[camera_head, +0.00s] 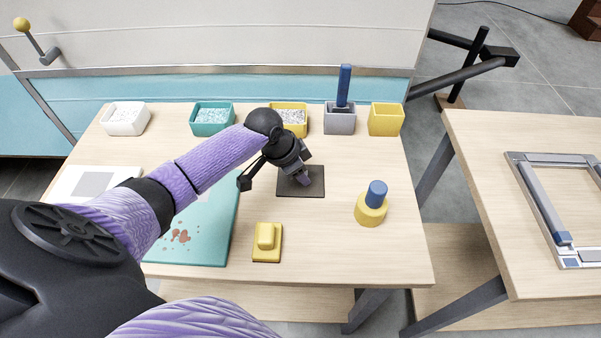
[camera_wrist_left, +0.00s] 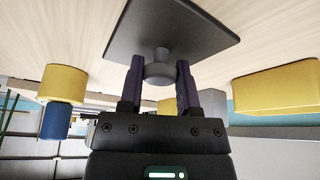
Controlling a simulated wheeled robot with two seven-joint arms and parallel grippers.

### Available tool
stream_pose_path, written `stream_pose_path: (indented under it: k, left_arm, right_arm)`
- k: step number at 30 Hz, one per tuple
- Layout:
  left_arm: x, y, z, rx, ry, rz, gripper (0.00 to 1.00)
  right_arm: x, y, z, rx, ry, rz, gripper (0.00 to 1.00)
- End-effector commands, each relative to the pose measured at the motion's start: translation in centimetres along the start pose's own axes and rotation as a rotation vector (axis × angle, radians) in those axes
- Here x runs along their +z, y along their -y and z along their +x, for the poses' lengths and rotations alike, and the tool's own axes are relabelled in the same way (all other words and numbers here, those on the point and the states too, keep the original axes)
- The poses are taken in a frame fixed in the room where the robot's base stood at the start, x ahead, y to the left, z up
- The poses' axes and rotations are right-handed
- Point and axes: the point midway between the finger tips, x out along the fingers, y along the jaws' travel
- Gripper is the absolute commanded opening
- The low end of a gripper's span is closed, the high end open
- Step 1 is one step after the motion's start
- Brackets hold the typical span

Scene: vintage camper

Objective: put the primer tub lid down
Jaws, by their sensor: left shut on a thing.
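The lid is a dark square plate (camera_head: 314,188) with a round knob at its middle. It is at or just above the wooden table, right of the teal mat; I cannot tell whether it touches the wood. My left gripper (camera_head: 303,179) reaches down over it, shut on the knob. In the left wrist view the plate (camera_wrist_left: 185,25) spreads beyond the fingertips, and the knob sits between the two fingers of the gripper (camera_wrist_left: 159,80). The fingers partly hide the plate in the head view. My right gripper is not in view.
A back row holds white (camera_head: 126,120), teal (camera_head: 212,119), yellow, grey (camera_head: 339,121) and yellow (camera_head: 386,120) tubs. A blue-topped yellow cylinder (camera_head: 370,209) stands to the right, a yellow block (camera_head: 266,241) in front. A teal mat (camera_head: 218,235) lies left. Bare wood surrounds the plate.

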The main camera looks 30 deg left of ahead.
Motion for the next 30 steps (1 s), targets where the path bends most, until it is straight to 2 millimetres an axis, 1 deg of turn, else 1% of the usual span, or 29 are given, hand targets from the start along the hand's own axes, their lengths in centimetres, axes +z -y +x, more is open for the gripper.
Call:
stream_pose_path:
  k: [3, 7, 8, 9, 12, 20, 22, 23, 25, 30]
  left_arm:
    - [-0.1, 0.0, -0.2, -0.001, 0.0, 0.001, 0.0]
    - [0.1, 0.0, 0.2, 0.0, 0.0, 0.0, 0.0]
    - [0.0, 0.0, 0.1, 0.0, 0.0, 0.0, 0.48]
    - [0.0, 0.0, 0.1, 0.0, 0.0, 0.001, 0.57]
    - [0.0, 0.0, 0.1, 0.0, 0.0, 0.001, 0.77]
    - [0.0, 0.0, 0.0, 0.0, 0.0, 0.001, 0.77]
    - [-0.2, 0.0, -0.7, -0.001, -0.001, 0.001, 0.77]
    - [-0.2, 0.1, -1.2, -0.002, -0.001, 0.002, 0.77]
    - [-0.2, 0.1, -3.1, -0.003, 0.0, 0.003, 0.77]
    - [-0.3, 0.1, -8.2, -0.004, 0.0, 0.003, 0.77]
  right_arm:
    - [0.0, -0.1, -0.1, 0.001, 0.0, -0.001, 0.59]
    - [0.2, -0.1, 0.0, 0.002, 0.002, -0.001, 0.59]
    - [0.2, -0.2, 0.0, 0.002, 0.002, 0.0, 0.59]
    - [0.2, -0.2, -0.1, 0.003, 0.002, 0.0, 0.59]
    - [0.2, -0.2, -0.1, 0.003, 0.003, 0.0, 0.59]
    - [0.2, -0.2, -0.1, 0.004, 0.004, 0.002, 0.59]
    - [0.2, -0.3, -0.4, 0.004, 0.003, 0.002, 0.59]
    - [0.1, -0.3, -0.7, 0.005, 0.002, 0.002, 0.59]
    - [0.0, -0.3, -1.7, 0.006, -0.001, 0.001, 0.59]
    - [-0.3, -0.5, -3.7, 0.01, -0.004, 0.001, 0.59]
